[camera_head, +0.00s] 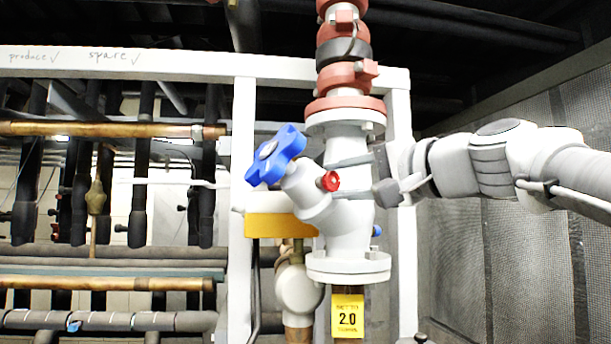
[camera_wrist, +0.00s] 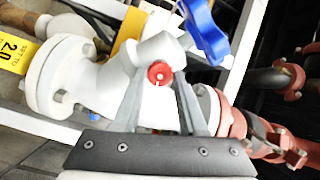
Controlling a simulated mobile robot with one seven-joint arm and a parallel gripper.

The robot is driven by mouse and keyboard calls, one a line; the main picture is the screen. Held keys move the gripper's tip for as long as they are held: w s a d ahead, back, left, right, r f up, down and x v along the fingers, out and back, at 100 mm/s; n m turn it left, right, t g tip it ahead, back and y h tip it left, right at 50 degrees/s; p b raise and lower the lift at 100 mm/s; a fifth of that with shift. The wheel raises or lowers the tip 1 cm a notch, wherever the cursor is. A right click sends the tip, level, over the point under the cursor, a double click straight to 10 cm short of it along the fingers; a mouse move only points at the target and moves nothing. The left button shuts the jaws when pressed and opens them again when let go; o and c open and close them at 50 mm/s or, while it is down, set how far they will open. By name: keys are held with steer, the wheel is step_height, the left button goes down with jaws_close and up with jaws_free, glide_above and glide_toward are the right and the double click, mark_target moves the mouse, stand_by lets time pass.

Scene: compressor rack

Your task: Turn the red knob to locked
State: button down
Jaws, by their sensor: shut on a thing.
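The red knob (camera_head: 328,181) is a small round knob on the side of a white valve body (camera_head: 348,215). In the wrist view the red knob (camera_wrist: 160,73) faces me, with small pale marks on its face. My gripper (camera_head: 332,180) reaches in from the right. In the wrist view the two grey fingers of my gripper (camera_wrist: 160,78) come up on either side of the knob and are shut on it. The finger contact is partly hidden by the fingers' own edges. I cannot read a locked marking.
A blue star-shaped handwheel (camera_head: 275,155) sticks out up and left of the knob. A red flanged pipe (camera_head: 345,75) rises above the valve. A yellow block (camera_head: 280,225) and a yellow "2.0" tag (camera_head: 347,316) are close by. A mesh wall (camera_head: 500,260) stands at right.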

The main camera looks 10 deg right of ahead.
steer(key=shift+m, duration=0.6)
steer(key=shift+c, duration=2.2)
jaws_free()
steer(key=shift+s, duration=0.1)
steer(key=v, duration=1.7)
steer(key=shift+d, duration=0.15)
steer(key=shift+s+f, duration=0.1)
